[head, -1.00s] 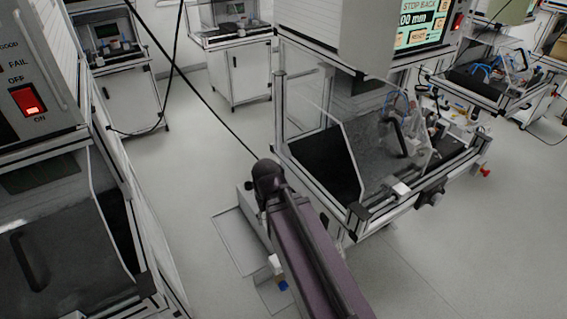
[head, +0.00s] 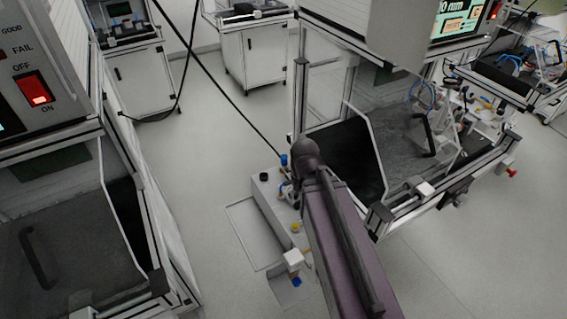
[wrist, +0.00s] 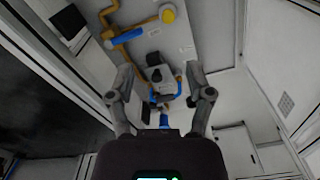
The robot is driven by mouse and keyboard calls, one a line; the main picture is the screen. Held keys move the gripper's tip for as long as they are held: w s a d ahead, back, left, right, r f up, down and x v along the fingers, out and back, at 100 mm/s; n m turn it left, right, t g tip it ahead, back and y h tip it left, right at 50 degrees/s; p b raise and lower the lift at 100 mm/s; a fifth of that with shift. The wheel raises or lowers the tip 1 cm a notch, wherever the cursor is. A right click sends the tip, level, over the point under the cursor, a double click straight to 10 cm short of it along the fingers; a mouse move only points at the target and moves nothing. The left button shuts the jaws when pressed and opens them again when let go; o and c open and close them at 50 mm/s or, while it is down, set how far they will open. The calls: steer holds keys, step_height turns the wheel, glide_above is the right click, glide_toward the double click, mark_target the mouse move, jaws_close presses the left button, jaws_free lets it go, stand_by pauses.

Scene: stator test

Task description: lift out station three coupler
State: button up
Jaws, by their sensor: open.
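No part can be told for sure as the station three coupler. My gripper (wrist: 160,84) is open in the wrist view, with its two fingers spread to either side. Beyond and between the fingers is a grey and dark fitting (wrist: 159,76) with blue parts around it; I see no contact. It sits by a pale panel (wrist: 180,42) carrying an orange-brown pipe, a blue cylinder (wrist: 126,39) and a yellow round cap (wrist: 167,14). In the head view my arm hides the gripper. A pale unit (head: 263,196) with blue and yellow fittings shows beside the arm.
A framed test bench (head: 375,216) with a clear cover and black handle stands right of my arm. Another machine (head: 60,235) with a lit red switch (head: 34,88) is at left. A black cable (head: 225,95) crosses the view. Open floor (head: 190,160) lies between them.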

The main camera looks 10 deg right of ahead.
steer(key=n, duration=0.1)
glide_above(284, 156)
steer(key=shift+w+r+p, duration=0.15)
steer(key=shift+r+p, duration=0.2)
step_height(284, 156, down, 9)
steer(key=b, duration=0.8)
steer(key=shift+r+b, duration=0.2)
steer(key=shift+b, duration=0.1)
steer(key=shift+f, duration=0.15)
steer(key=shift+s+f+b, duration=0.15)
steer(key=shift+f+b, duration=1.1)
steer(key=shift+b, duration=0.05)
steer(key=shift+s+f+b, duration=0.1)
steer(key=shift+f+b, duration=1.1)
steer(key=shift+b, duration=0.1)
jaws_close()
